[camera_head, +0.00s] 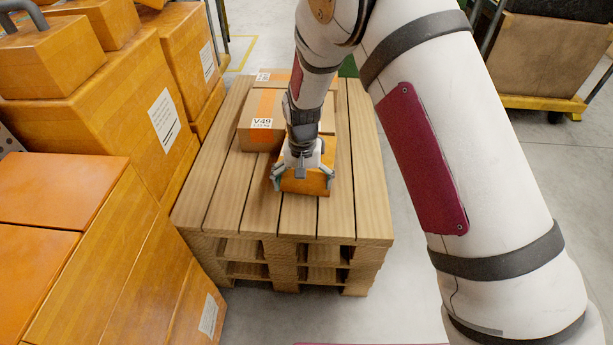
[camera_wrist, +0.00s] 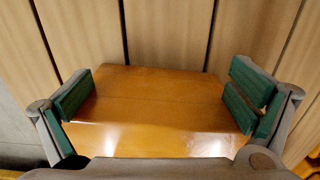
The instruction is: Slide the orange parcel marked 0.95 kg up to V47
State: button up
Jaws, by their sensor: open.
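An orange parcel (camera_head: 306,187) lies on the wooden pallet (camera_head: 250,222) near its front half. My gripper (camera_head: 303,179) is above it, with its fingers open on either side of the parcel. In the wrist view the orange parcel (camera_wrist: 158,112) lies between the two green-padded fingers of my gripper (camera_wrist: 160,98). The left pad is at or very near its left edge and the right pad is close to its right edge; contact cannot be told. No weight mark shows on its visible faces. A cardboard box labelled V49 (camera_head: 252,138) stands behind it. No V47 label is readable.
Another small label (camera_head: 263,76) shows at the pallet's far end, too small to read. Orange crates (camera_head: 90,95) are stacked along the left. A cart with a brown box (camera_head: 548,55) stands at the far right. The pallet's front boards are bare.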

jog(key=shift+w, duration=0.6)
dwell(0.3)
jog(key=shift+s, duration=1.6)
notch_tip(320, 180, up, 13)
jog(key=p, duration=0.9)
jog(key=shift+p, duration=0.4)
jog(key=shift+r, duration=0.1)
